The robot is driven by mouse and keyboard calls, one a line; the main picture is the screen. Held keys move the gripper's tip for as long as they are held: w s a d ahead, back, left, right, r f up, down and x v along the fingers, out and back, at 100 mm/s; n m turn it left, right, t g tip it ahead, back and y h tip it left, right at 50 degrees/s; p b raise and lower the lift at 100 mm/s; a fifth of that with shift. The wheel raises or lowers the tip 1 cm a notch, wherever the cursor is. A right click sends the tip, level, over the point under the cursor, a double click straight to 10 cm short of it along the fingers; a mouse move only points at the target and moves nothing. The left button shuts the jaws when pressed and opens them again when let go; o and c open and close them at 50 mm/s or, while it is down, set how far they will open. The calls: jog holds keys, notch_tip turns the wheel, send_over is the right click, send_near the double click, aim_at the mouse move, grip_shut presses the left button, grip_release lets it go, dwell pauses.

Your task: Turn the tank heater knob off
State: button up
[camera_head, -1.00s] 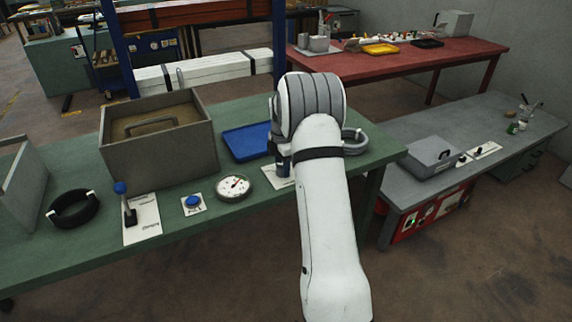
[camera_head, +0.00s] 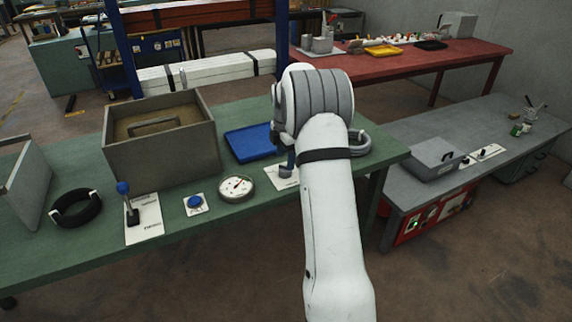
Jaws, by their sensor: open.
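A small dark knob (camera_head: 487,153) sits on a white plate (camera_head: 494,150) on the grey bench at the right, beside a lidded grey box (camera_head: 432,159). A second small dark part (camera_head: 464,161) is at the near end of that plate. They are too small to tell which way they point. No heater lettering can be read. My white arm reaches up over the green table, left of the grey bench and apart from it. My gripper is hidden behind the thick end of my arm.
The green table (camera_head: 60,250) holds a grey open box (camera_head: 165,160), black ring (camera_head: 75,208), blue-topped lever (camera_head: 128,205), blue button (camera_head: 194,202), round gauge (camera_head: 236,188) and blue tray (camera_head: 248,142). A small grey part (camera_head: 286,171) shows beside my arm. A floor gap separates the two benches.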

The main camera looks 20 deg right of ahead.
aim_at(285, 165)
jog(key=shift+r, duration=1.85)
